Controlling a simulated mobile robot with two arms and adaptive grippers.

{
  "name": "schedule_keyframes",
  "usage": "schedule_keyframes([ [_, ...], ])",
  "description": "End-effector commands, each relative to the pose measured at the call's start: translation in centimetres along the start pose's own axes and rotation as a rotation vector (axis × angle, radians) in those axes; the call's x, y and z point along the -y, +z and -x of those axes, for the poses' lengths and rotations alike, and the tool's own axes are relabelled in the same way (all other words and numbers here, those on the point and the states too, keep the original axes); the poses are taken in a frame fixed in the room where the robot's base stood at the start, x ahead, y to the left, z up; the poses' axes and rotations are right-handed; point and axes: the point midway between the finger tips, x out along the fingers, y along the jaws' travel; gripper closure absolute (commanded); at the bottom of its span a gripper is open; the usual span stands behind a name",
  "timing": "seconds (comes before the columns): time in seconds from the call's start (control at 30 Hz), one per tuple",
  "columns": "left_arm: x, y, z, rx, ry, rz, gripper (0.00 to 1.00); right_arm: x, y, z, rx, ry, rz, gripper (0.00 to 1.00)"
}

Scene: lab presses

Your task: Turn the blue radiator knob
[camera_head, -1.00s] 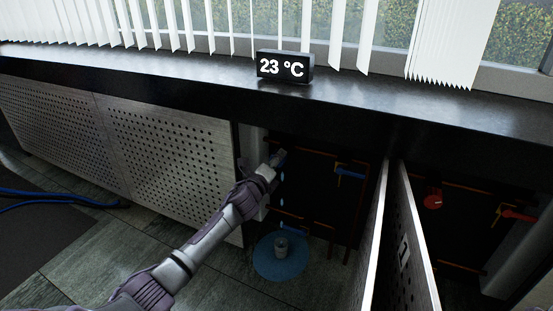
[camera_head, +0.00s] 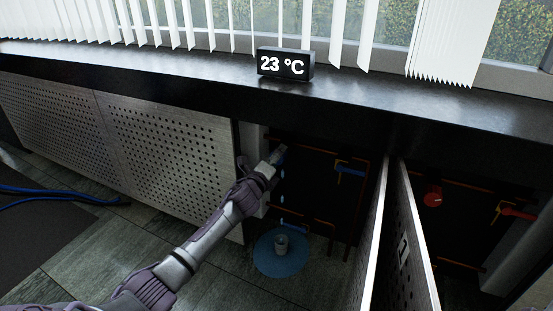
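My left arm reaches from the lower left into the open cabinet under the sill. My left gripper (camera_head: 277,154) is at the upper left inside the cabinet, by a small blue part (camera_head: 284,148) that is mostly hidden behind it. This may be the blue radiator knob; I cannot tell whether the fingers are open or shut on it. A blue lever handle (camera_head: 350,170) on a yellow valve is to the right of the gripper, apart from it. Blue drops fall below the gripper. My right gripper is not in view.
An open perforated door (camera_head: 408,240) divides off the right bay with a red knob (camera_head: 433,196) and red lever (camera_head: 517,213). A display (camera_head: 285,65) on the sill (camera_head: 200,75) reads 23 °C.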

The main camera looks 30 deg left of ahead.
Motion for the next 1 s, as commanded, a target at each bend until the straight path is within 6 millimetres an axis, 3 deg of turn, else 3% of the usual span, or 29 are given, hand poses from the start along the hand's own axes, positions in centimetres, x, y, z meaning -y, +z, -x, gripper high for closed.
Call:
schedule_keyframes([
  [0.27,-0.1,0.0,1.0,-0.001,0.0,-0.003,0.26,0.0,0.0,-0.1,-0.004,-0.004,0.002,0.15],
  [0.7,-0.1,-0.1,9.6,-0.002,0.001,-0.003,0.26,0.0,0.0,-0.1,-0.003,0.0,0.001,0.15],
  [1.0,-0.1,0.0,12.0,0.0,0.001,0.0,0.26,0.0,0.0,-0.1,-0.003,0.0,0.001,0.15],
])
